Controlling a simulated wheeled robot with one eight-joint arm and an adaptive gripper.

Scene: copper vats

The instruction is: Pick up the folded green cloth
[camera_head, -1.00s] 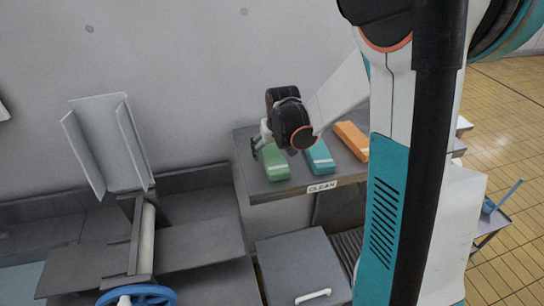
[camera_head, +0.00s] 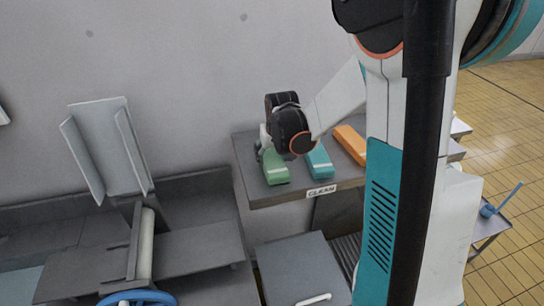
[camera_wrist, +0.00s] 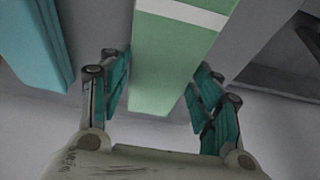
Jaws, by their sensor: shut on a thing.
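The folded green cloth (camera_head: 276,173) lies at the left end of the shelf, a long block shape with a white band. My gripper (camera_head: 262,150) is at its far end, and the wrist hides part of that end. In the wrist view the green cloth (camera_wrist: 165,70) runs between the two teal finger pads of my gripper (camera_wrist: 161,80), one on each side. The fingers are shut on the cloth. The head view shows no clear gap between the cloth and the shelf.
A folded teal cloth (camera_head: 320,165) lies close to the right of the green one, and an orange cloth (camera_head: 351,142) beyond it. The grey shelf (camera_head: 246,155) has a CLEAN label (camera_head: 321,192) on its front edge. The wall (camera_head: 200,90) stands close behind.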

